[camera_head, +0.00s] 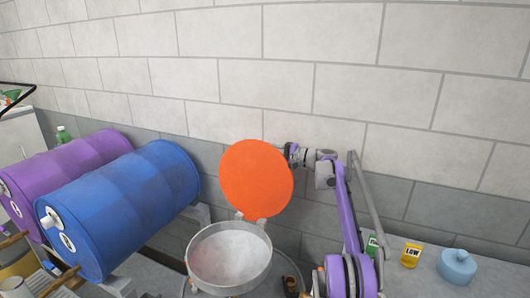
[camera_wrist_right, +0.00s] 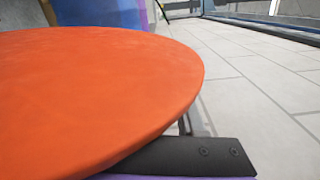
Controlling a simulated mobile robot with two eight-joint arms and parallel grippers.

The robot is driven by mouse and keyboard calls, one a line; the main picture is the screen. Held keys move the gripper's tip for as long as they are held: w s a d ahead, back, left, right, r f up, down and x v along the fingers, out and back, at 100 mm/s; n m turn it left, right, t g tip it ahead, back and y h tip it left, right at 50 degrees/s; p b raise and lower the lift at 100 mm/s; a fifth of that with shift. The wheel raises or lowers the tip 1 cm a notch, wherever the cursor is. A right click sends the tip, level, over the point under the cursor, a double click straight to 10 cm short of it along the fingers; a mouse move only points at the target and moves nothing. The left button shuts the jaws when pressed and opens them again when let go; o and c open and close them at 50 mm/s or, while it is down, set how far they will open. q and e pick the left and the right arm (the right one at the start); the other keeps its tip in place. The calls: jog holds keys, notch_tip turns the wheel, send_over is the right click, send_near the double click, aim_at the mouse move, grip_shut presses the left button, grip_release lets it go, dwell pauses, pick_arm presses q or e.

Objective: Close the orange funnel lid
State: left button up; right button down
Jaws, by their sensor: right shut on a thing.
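The orange funnel lid (camera_head: 256,180) stands open and nearly upright above the grey metal funnel (camera_head: 230,258), joined at a hinge on the funnel's far rim. The funnel's pale inside is uncovered. My right gripper (camera_head: 291,154) is at the lid's upper right edge and shut on it, its arm reaching up behind from the lower right. In the right wrist view the lid (camera_wrist_right: 85,95) fills the left side, with a dark gripper finger along its lower edge. The other finger is hidden. My left gripper is not in view.
A blue drum (camera_head: 125,205) and a purple drum (camera_head: 75,165) lie on their sides at the left. A yellow container (camera_head: 411,255) and a light blue jug (camera_head: 456,266) stand at the lower right. A block wall (camera_head: 340,90) rises behind.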

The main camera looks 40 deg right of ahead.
jog(key=s+a+f+n+b, duration=0.15)
jog(key=s+a+n, duration=0.35)
jog(key=a, duration=0.5)
jog(key=s+a+f+n, duration=0.2)
jog(key=s+a+n, duration=0.35)
jog(key=a, duration=0.55)
jog(key=s+a+f+n+b, duration=0.1)
jog(key=a+f+n, duration=0.2)
jog(key=f, duration=0.2)
jog(key=s+a+f+n+b, duration=0.2)
jog(key=a+f+n, duration=0.1)
jog(key=f, duration=0.3)
jog(key=s+a+f+n+b, duration=0.1)
jog(key=s+a+f+n, duration=0.1)
jog(key=f, duration=0.4)
jog(key=shift+s+a+f+n+b, duration=0.15)
jog(key=shift+a+n+b, duration=0.25)
jog(key=shift+a+n, duration=0.25)
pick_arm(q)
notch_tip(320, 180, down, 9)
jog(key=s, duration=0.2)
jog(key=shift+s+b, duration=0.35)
pick_arm(e)
jog(key=shift+s+a+f+n, duration=0.1)
jog(key=shift+a+f+n, duration=0.1)
jog(key=shift+f+n, duration=0.4)
jog(key=shift+f, duration=0.2)
